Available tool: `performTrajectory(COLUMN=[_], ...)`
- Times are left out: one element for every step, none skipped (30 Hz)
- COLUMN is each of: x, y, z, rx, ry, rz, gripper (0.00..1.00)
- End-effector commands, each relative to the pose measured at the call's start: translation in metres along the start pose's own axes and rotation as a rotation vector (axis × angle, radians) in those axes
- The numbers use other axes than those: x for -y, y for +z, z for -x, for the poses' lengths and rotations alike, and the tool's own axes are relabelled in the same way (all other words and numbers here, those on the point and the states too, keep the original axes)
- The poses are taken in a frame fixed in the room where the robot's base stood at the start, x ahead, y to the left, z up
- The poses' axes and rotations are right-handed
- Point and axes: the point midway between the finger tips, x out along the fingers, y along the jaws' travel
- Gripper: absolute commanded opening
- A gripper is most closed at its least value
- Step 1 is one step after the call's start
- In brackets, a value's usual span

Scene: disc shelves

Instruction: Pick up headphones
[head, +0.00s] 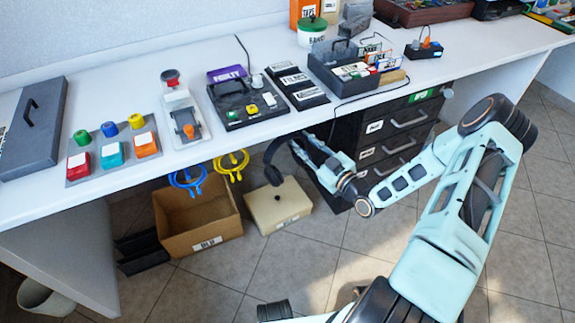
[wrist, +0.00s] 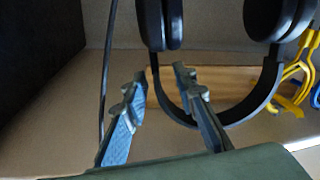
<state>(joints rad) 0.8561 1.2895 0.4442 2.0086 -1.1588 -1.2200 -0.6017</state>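The black headphones (head: 272,162) hang below the front edge of the white desk in the head view. In the wrist view their ear cups are at the top and the curved headband (wrist: 265,99) loops down at right of centre. My gripper (head: 297,142) is under the desk edge, just right of the headphones. In the wrist view my gripper (wrist: 159,76) is open, its two fingers apart. One side of the headband shows between the fingers, and the right finger covers part of it. I cannot tell whether they touch.
A blue ring-shaped item (head: 187,180) and a yellow one (head: 231,166) hang to the left. Below stand an open cardboard box (head: 190,243) and a beige box (head: 279,205). A dark drawer unit (head: 385,150) is on the right. A thin cord (wrist: 107,70) hangs left of the fingers.

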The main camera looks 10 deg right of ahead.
Motion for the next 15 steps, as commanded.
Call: performTrajectory(x=[0.0002,0.0,-0.0003,-0.0004,-0.0005,-0.0006,-0.0007,-0.0006,-0.0007,-0.0006,-0.0006,-0.0006,-0.0007,-0.0007,-0.0007], y=[0.001,0.0007,0.0001,-0.0002,-0.0004,-0.0005,-0.0005,-0.0006,-0.0005,-0.0005,-0.0005,-0.0005,-0.0005,-0.0005,-0.0005], z=[-0.0063,-0.0087,-0.0107,-0.0114,-0.0115,-0.0112,-0.0111,-0.011,-0.011,-0.0109,-0.0109,-0.0108,-0.0108,-0.0107,-0.0107], rx=[0.0,0.0,0.0,0.0,0.0,0.001,0.001,0.001,0.001,0.001,0.001,0.001,0.001,0.001,0.001], ry=[0.0,0.0,0.001,0.001,0.001,0.001,0.001,0.001,0.001,0.001,0.001,0.001,0.001,0.001,0.001], rz=[0.001,0.0,0.0,0.0,0.0,0.0,0.0,0.0,0.0,0.0,0.0,0.0,0.0,0.0,0.0], gripper=[0.26,0.26,0.26,0.26,0.26,0.26,0.26,0.26,0.25,0.21,0.18,0.14,0.1,0.07,0.03])
